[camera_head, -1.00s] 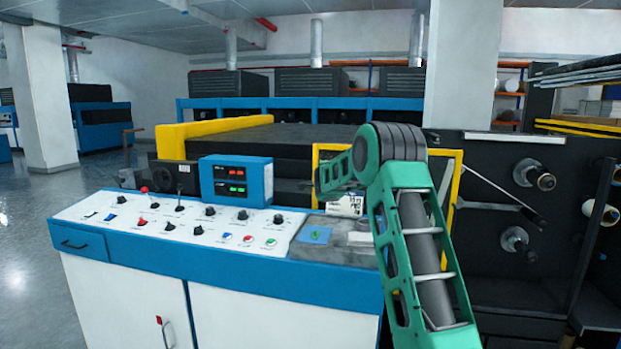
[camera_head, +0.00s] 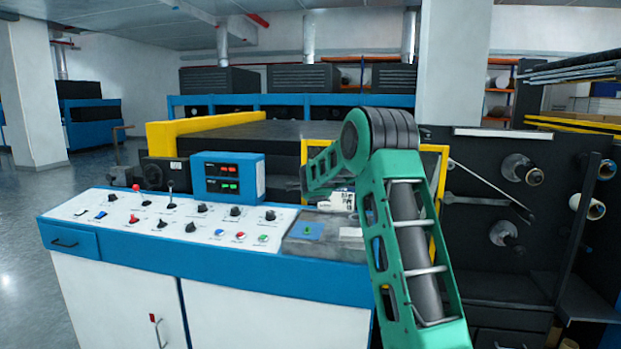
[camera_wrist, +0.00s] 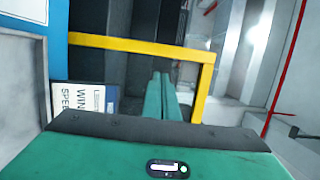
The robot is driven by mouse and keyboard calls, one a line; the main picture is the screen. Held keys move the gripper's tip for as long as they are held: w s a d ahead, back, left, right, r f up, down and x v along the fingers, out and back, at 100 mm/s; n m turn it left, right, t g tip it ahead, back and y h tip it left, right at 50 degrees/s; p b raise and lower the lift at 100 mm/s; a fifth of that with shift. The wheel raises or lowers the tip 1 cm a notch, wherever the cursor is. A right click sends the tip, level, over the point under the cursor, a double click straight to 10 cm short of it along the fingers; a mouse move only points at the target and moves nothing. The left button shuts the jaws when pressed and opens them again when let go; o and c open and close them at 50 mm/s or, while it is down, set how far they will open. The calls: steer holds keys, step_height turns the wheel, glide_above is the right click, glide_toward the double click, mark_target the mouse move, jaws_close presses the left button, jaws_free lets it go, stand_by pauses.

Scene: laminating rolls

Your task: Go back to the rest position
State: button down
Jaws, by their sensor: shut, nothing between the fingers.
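My green arm rises at the right of the head view, bends at its elbow, and its forearm points away beyond the console. In the wrist view my gripper (camera_wrist: 161,82) shows as two green fingers lying together, with nothing between them. The fingers are in front of a dark machine, inside a yellow frame (camera_wrist: 140,45). My gripper's fingertips cannot be made out in the head view.
A blue and white control console (camera_head: 160,228) with knobs and a display box (camera_head: 228,178) stands in front. A small printed box or sign (camera_wrist: 75,98) is near my gripper. Dark roll-holding machinery (camera_head: 480,240) is at right. Open floor (camera_head: 20,260) lies at left.

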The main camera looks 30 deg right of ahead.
steer(key=s+a+f+n+g+y, duration=0.3)
steer(key=s+a+f+n+g, duration=0.2)
steer(key=s, duration=1.6)
steer(key=s+a+f+n+g+y, duration=0.3)
steer(key=s+a, duration=0.7)
steer(key=s, duration=1.2)
steer(key=s+a+f+n+g+y, duration=0.3)
steer(key=s+a+f+n+g, duration=0.4)
steer(key=s, duration=1.4)
steer(key=f+n, duration=0.1)
steer(key=n, duration=0.2)
steer(key=shift+s+a+f+y, duration=0.15)
steer(key=shift+a+f+y, duration=0.15)
steer(key=shift+f+y, duration=0.1)
